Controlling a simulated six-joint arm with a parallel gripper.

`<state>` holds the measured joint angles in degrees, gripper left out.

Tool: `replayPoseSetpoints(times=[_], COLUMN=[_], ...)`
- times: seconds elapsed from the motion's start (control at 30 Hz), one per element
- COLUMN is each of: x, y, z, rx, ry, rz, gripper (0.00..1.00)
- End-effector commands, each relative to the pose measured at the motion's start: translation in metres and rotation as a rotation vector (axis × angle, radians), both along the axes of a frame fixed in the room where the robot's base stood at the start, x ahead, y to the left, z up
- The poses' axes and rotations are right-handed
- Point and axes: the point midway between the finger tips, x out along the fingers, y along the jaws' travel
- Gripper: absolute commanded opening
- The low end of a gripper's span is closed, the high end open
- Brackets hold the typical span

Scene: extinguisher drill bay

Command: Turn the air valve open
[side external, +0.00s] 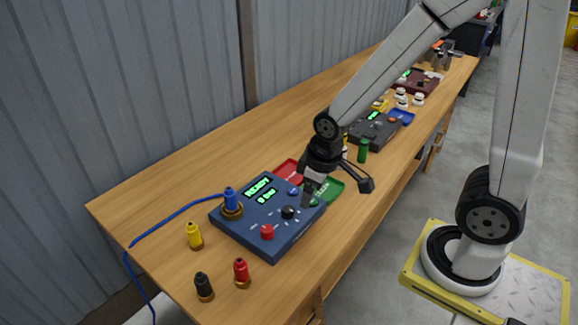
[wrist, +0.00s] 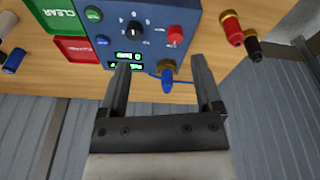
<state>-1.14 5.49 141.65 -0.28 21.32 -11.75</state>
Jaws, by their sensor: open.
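A blue control box (side external: 250,233) stands near the table's front end, with a lit green display (side external: 259,189). On its top are a red knob (side external: 267,231), a black pointer knob (side external: 288,212) and a blue plug (side external: 231,199) in a brass fitting. No label lets me tell which part is the air valve. In the wrist view the red knob (wrist: 174,36), black knob (wrist: 132,28), blue plug (wrist: 167,80) and brass fitting (wrist: 167,66) show. My gripper (side external: 309,188) is open and empty, above the box's right end; in the wrist view its fingers (wrist: 160,62) flank the plug's image.
A red tray (side external: 289,172) and green tray (side external: 333,187) lie beside the box. A blue hose (side external: 180,212) runs off the left edge. More boxes stand farther back.

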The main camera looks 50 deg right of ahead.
Motion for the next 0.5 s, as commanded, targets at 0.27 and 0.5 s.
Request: replayPoseSetpoints(times=[0.27, 0.5], x=[0.039, 0.070], y=[0.013, 0.026], z=[-0.021, -0.047], rx=[-0.070, -0.119], ry=[0.059, 0.106], rz=[0.407, 0.779], gripper=[0.83, 0.83])
